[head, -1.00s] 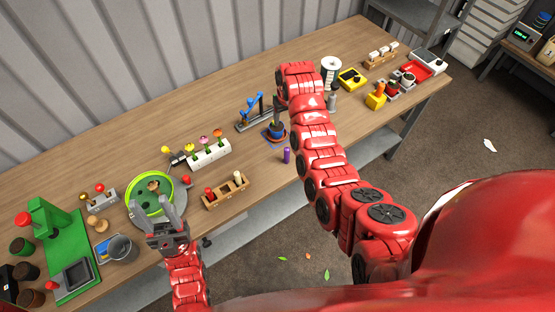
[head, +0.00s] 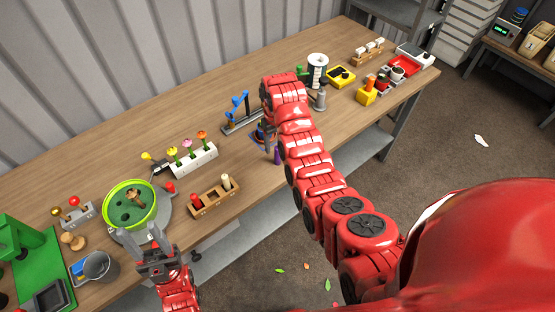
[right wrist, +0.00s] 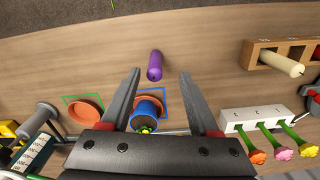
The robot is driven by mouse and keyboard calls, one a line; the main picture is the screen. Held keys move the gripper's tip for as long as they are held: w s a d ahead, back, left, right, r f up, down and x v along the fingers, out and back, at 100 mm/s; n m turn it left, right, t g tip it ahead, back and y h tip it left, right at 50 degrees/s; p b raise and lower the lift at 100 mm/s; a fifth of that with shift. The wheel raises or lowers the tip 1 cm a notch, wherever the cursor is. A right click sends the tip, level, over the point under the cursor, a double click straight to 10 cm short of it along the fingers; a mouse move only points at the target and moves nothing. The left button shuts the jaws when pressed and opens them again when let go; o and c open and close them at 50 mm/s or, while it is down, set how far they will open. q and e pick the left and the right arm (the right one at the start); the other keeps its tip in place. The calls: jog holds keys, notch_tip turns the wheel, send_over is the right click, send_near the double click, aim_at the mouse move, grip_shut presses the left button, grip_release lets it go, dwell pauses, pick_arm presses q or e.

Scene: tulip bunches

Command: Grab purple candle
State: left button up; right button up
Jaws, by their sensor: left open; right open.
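The purple candle (head: 277,156) stands on the wooden table near its front edge, partly covered by my right arm in the head view. In the right wrist view the candle (right wrist: 155,66) lies around the fingertips' level, in the gap between them, with no visible contact. My left gripper (head: 161,238) is open and empty, in front of the green round tray.
A blue pot (right wrist: 147,106) on an orange saucer appears between my right fingers. A wooden candle holder (head: 214,200) and a white flower block (head: 194,160) stand left of the candle. The green round tray (head: 112,222) is near my left gripper.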

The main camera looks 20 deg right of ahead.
aim_at(277, 147)
jog(key=shift+f+p, duration=0.2)
jog(key=shift+p, duration=0.25)
jog(key=f, duration=0.1)
jog(key=f+p, duration=0.2)
jog(key=shift+w+d+f, duration=0.2)
jog(key=shift+w+d, duration=0.1)
jog(key=shift+d, duration=0.05)
jog(key=shift+f, duration=0.75)
jog(key=shift+c, duration=0.4)
grip_shut()
